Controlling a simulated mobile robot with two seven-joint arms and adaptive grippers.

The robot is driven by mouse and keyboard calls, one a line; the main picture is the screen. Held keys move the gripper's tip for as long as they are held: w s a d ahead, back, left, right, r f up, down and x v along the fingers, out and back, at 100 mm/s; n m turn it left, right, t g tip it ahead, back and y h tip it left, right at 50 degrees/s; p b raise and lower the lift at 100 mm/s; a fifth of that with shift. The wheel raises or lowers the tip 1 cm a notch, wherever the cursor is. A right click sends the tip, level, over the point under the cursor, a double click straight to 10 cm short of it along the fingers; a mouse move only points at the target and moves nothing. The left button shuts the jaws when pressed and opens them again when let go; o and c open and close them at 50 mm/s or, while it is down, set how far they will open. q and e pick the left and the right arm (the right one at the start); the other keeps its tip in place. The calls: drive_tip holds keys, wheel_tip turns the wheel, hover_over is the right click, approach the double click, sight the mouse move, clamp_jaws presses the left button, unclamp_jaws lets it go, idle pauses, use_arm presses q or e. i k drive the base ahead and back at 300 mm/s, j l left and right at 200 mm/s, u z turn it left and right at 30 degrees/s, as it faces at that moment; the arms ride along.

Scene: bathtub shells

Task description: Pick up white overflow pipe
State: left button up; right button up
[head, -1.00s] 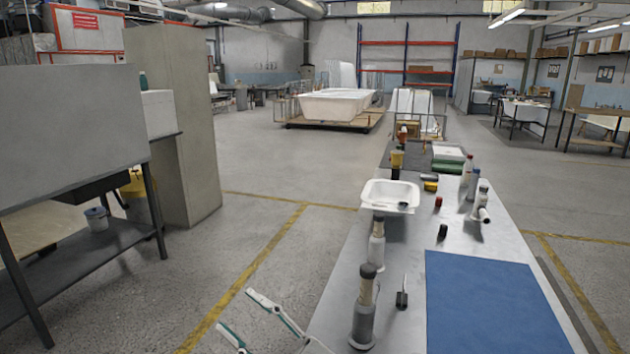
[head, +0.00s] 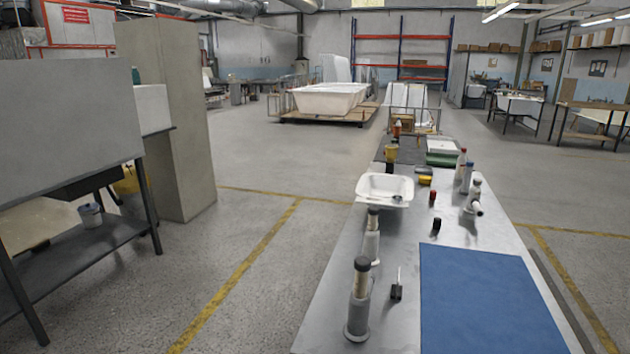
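On the long metal workbench (head: 330,300), a white and grey upright fitting (head: 473,202) with a short white side outlet stands at the right edge, beyond the blue mat. Two similar upright pieces with dark tops stand along the left edge: a near one (head: 359,300) and one farther back (head: 372,238). More slim upright pieces (head: 466,178) stand at the right edge farther off. At this size I cannot tell for certain which one is the white overflow pipe. Neither of my grippers is in view.
A blue mat (head: 488,300) covers the bench's near right. A white basin (head: 384,188) sits at the left edge. A grey cabinet (head: 180,120) stands left; the floor between is clear.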

sight(371, 238)
drive_tip(key=u, duration=0.55)
drive_tip(key=i+j+u, duration=0.15)
drive_tip(key=u, duration=0.25)
drive_tip(key=i+j+u, duration=0.1)
drive_tip(key=u, duration=0.3)
drive_tip(key=i+u, duration=0.25)
drive_tip(key=u, duration=0.15)
drive_tip(key=i+j, duration=0.1)
drive_tip(key=i, duration=0.55)
drive_tip(key=i+j+z, duration=0.15)
drive_tip(key=i, duration=0.55)
drive_tip(key=i+l+z, duration=0.1)
drive_tip(key=i+z, duration=0.15)
drive_tip(key=z, duration=0.2)
drive_tip(key=i+z, duration=0.25)
drive_tip(key=z, duration=0.2)
drive_tip(key=i+z, duration=0.25)
drive_tip(key=z, duration=0.2)
drive_tip(key=i+z, duration=0.25)
drive_tip(key=i, duration=1.15)
drive_tip(key=i+j+z, duration=0.1)
drive_tip(key=i+z, duration=0.2)
drive_tip(key=i, duration=0.15)
drive_tip(key=i+j+z, duration=0.15)
drive_tip(key=i+z, duration=0.15)
drive_tip(key=i, duration=0.15)
drive_tip(key=z, duration=1.6)
